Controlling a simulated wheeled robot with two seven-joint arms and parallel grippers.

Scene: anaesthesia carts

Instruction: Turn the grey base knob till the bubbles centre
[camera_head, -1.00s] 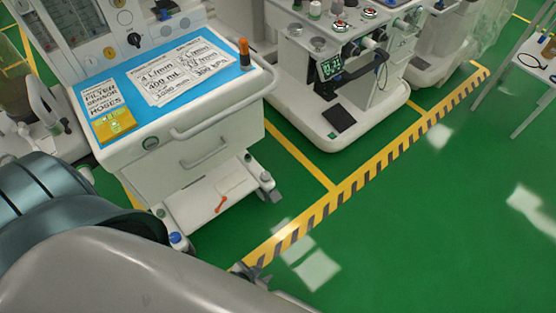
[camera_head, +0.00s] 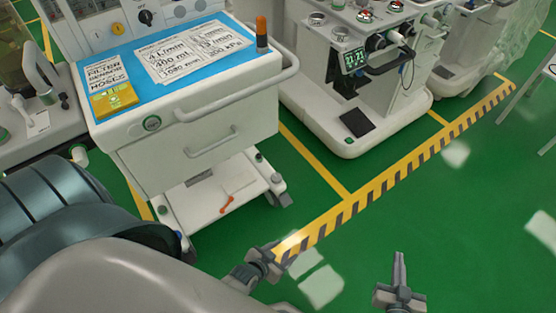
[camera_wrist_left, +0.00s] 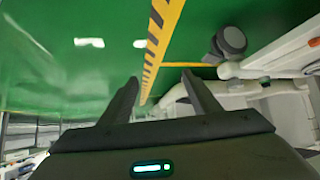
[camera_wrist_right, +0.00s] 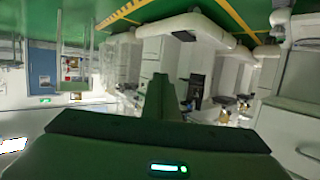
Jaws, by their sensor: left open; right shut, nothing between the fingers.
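The near white cart (camera_head: 205,140) has a low base (camera_head: 208,202) just above the floor. Small grey round fittings (camera_head: 277,178) show at the base's right corner; I cannot tell which is the base knob. No level bubbles can be made out. A red-orange lever-like piece (camera_head: 226,204) lies on the base. My left gripper (camera_head: 268,256) is open and empty, in front of the base near the striped line; its fingers also show in the left wrist view (camera_wrist_left: 163,92). My right gripper (camera_head: 399,262) is shut and empty, over green floor well right of the cart.
A dark caster (camera_wrist_left: 230,41) shows in the left wrist view. A second white machine (camera_head: 350,110) stands behind and right of the cart. The cart's handle rail (camera_head: 240,92) juts out.

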